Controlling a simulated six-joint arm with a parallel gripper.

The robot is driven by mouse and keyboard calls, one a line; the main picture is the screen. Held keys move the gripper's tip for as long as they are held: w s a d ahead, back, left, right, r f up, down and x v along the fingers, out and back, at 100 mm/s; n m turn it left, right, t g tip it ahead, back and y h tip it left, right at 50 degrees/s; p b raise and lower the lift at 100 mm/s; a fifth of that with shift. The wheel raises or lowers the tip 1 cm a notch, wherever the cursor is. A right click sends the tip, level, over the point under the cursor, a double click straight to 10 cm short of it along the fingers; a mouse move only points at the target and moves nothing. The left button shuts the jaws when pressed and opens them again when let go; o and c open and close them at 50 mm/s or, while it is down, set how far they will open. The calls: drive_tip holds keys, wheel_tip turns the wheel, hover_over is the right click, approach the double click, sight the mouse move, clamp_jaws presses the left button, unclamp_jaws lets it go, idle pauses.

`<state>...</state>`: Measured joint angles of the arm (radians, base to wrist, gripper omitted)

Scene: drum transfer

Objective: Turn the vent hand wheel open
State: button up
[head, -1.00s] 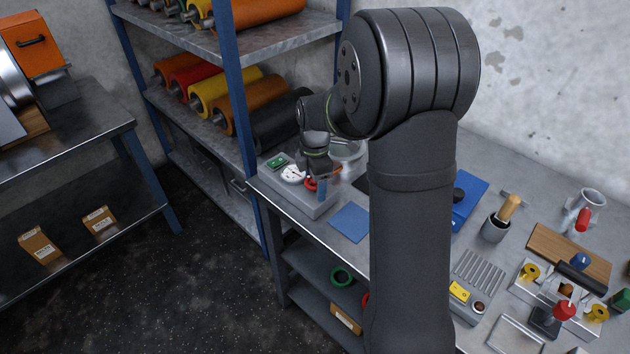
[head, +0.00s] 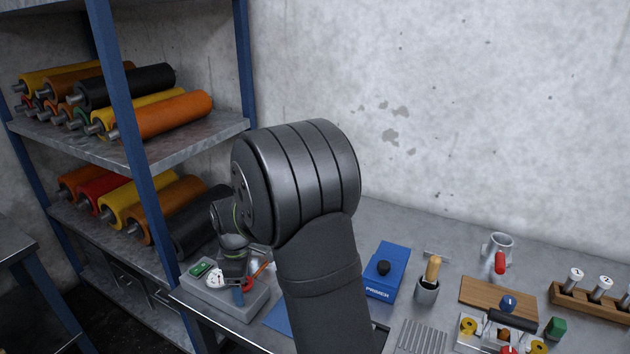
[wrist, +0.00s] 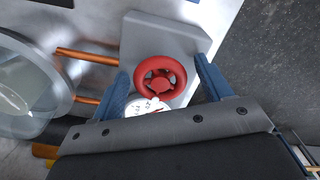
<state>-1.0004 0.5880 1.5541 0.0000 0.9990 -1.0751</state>
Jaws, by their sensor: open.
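The red vent hand wheel (wrist: 161,77), with a round hub and spokes, sits on a grey plate (wrist: 140,28) in the wrist view. My gripper (wrist: 161,66) is open, with one blue finger on each side of the wheel. Gaps show between fingers and rim, and nothing is held. A white dial gauge (wrist: 147,105) lies just below the wheel, partly hidden by my gripper. In the head view my gripper (head: 238,292) is over the grey vent box (head: 220,302) at the bench's left end. The wheel is mostly hidden there.
A clear round vessel (wrist: 28,85) and copper pipes (wrist: 88,56) stand left of the wheel in the wrist view. In the head view a blue PRIMER box (head: 388,268) and a brush cup (head: 427,290) stand right of my arm. A roller shelf (head: 180,145) rises behind.

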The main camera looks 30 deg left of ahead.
drive_tip(key=m, duration=0.5)
drive_tip(key=shift+m, duration=0.4)
drive_tip(key=m, duration=0.4)
drive_tip(key=shift+m, duration=0.3)
wheel_tip(320, 180, up, 18)
drive_tip(key=w+d+r+m+t+y, duration=0.1)
drive_tip(key=w+d+r+m+y, duration=0.1)
drive_tip(key=w+d, duration=0.4)
drive_tip(key=w+d+r+m+t+y, duration=0.2)
drive_tip(key=w+d, duration=0.4)
drive_tip(key=w, duration=0.4)
drive_tip(key=shift+w+r+m, duration=0.15)
drive_tip(key=shift+r+m, duration=0.35)
drive_tip(key=shift+r, duration=0.45)
drive_tip(key=shift+a, duration=0.1)
drive_tip(key=s+a+f+n+g+h, duration=0.1)
drive_tip(key=s+a+f+n+h, duration=0.1)
drive_tip(key=s+a, duration=0.4)
drive_tip(key=s+a+f+n+g+h, duration=0.2)
drive_tip(key=s+a+f, duration=0.3)
drive_tip(key=s, duration=0.5)
drive_tip(key=shift+s+a+f, duration=0.15)
drive_tip(key=shift+a+f, duration=0.1)
drive_tip(key=shift+a, duration=0.15)
